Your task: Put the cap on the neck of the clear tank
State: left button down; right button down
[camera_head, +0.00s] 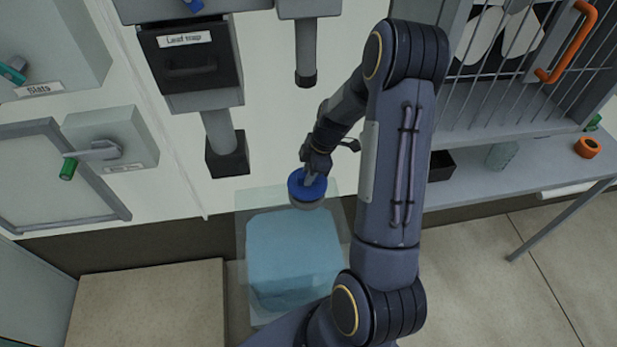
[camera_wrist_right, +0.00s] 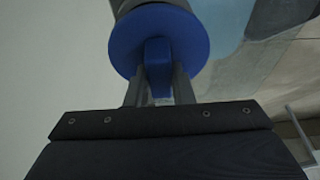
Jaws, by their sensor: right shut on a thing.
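The blue cap (camera_head: 307,186) is at the top edge of the clear tank (camera_head: 343,225), which has light blue liquid inside. In the right wrist view the cap (camera_wrist_right: 190,32) is a round disc with a raised grip bar. My right gripper (camera_head: 313,174) is shut on that bar; its fingers (camera_wrist_right: 158,85) stand on either side of it. A grey round part shows just under the cap; I cannot tell whether the cap sits on the tank's neck or above it. The neck itself is hidden. My left gripper does not show.
The leaf trap box (camera_head: 190,60) and its pipe hang on the wall behind. A valve box with a green-tipped handle (camera_head: 68,169) is at left. A shelf at right holds a clear jar (camera_head: 501,155) and an orange ring (camera_head: 587,147). A beige block (camera_head: 150,305) stands left of the tank.

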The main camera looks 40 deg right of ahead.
notch_tip(320, 180, down, 2)
jog(key=shift+f, duration=0.25)
jog(key=shift+w+d+f+p, duration=0.1)
jog(key=shift+w+f+p, duration=0.1)
jog(key=shift+p, duration=0.2)
jog(key=shift+f, duration=0.1)
jog(key=shift+f, duration=0.1)
jog(key=c, duration=1.3)
grip_release()
jog(key=shift+o, duration=0.2)
